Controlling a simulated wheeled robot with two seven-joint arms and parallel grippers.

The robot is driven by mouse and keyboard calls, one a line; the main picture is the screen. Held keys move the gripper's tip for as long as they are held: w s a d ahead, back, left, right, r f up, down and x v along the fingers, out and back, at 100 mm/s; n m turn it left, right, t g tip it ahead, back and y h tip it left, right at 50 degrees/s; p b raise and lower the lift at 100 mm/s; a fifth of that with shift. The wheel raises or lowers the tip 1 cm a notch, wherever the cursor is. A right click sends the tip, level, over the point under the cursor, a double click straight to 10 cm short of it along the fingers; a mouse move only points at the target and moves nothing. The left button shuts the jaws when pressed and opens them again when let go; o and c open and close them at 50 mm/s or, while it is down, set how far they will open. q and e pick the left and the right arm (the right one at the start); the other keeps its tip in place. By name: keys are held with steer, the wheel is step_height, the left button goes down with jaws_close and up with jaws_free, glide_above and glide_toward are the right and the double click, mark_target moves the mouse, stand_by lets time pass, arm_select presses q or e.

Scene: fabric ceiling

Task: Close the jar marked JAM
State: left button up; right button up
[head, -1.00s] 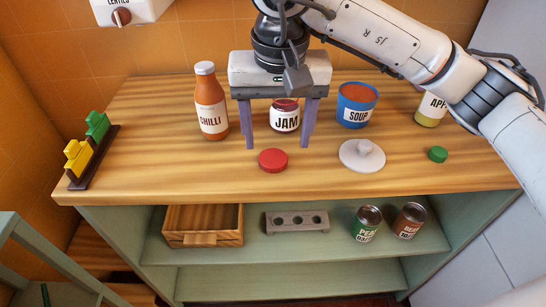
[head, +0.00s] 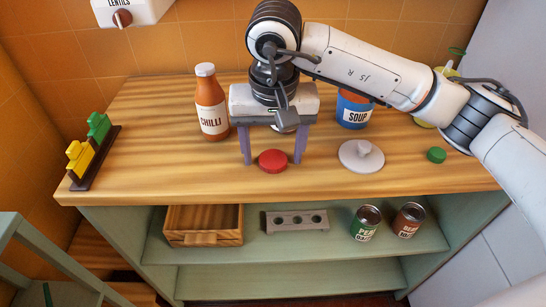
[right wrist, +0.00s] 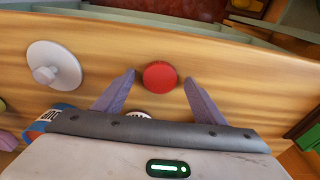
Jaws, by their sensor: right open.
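A round red lid (head: 272,161) lies flat on the wooden counter near its front edge. My right gripper (head: 272,163) points down over it, open, with one purple finger on each side. In the right wrist view the lid (right wrist: 160,75) shows between the two fingertips (right wrist: 159,74), with a gap on both sides. How high the fingertips are above the counter I cannot tell. The JAM jar is hidden behind my right gripper in the head view. Only a sliver of a white label, probably the jar's, shows in the right wrist view (right wrist: 138,114). My left gripper is not in view.
A chilli bottle (head: 211,105) stands left of my gripper. A blue SOUP pot (head: 354,112) stands behind right, partly covered by my arm. A pale knobbed lid (head: 361,156) and a small green cap (head: 436,155) lie to the right.

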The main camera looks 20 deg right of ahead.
mark_target(273, 160)
steer(key=c, duration=1.1)
steer(key=shift+r, duration=0.1)
step_height(273, 160, up, 10)
steer(key=shift+f, duration=0.2)
